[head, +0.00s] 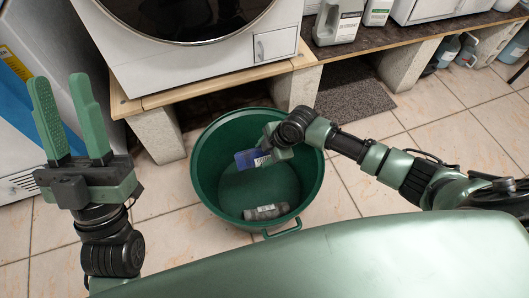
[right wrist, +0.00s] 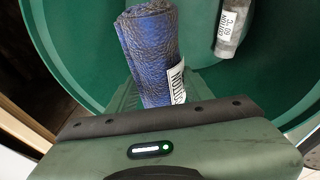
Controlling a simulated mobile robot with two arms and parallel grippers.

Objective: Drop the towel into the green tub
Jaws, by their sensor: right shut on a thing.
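A blue rolled towel (head: 247,158) with a white label is held in my right gripper (head: 263,155), over the inside of the green tub (head: 205,190). In the right wrist view the towel (right wrist: 150,50) sticks out beyond the gripper, with the tub's green wall (right wrist: 75,45) around it. The towel looks clear of the tub floor, but its exact height is hard to tell. The grip itself is partly hidden. My left gripper (head: 62,85) is at the left, fingers up, apart and empty.
A grey labelled roll (head: 266,211) lies on the tub floor; it also shows in the right wrist view (right wrist: 232,28). A white front-loading machine (head: 190,60) stands on a block plinth (head: 157,135) behind the tub.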

